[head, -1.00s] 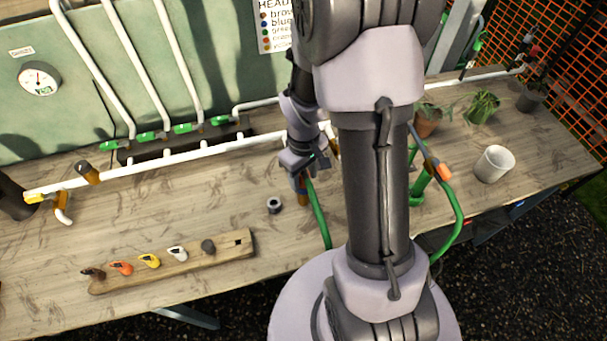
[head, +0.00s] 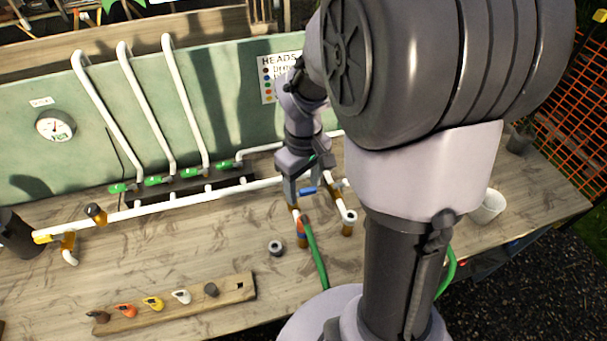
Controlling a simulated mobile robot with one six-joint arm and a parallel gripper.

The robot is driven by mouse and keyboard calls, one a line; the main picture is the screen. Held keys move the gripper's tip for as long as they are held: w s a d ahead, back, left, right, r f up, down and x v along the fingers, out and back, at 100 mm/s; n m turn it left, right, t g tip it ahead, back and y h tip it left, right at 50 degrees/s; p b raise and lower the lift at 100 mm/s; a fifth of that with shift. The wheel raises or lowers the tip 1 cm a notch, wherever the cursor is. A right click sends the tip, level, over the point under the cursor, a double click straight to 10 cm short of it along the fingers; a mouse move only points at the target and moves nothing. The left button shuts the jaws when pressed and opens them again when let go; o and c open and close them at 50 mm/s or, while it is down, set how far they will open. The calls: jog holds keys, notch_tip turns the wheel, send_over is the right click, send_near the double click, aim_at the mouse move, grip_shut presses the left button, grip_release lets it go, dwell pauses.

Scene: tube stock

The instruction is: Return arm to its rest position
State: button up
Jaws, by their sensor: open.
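My gripper (head: 305,188) is in the middle of the head view, pointing down, with its fingers apart. It is above the right end of the white pipework. Just below it are a brass fitting with a blue and orange connector (head: 302,232) and a green hose (head: 316,256) running toward the front edge. A small blue piece (head: 307,190) shows at the fingertips; I cannot tell whether it is touched or lies behind them. My arm covers much of the right side of the view.
The wooden bench (head: 150,262) holds a rack board (head: 175,305) with several coloured pieces, a small grey ring (head: 276,248), and a white cup (head: 487,207). A green back panel (head: 220,100) carries white pipes and a gauge (head: 55,125). An orange mesh fence (head: 560,130) stands at right.

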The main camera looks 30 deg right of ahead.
jog(key=s+a+m+t+y+b, duration=0.2)
jog(key=s+a+m+t+b, duration=0.3)
jog(key=s+a+b, duration=0.6)
jog(key=a+m+b, duration=0.1)
jog(key=a+b, duration=0.2)
jog(key=shift+a+f+m+t+b, duration=0.2)
jog(key=shift+a+m+t+b, duration=0.1)
jog(key=shift+t+b, duration=0.1)
jog(key=shift+s+d, duration=0.1)
jog(key=shift+d, duration=0.05)
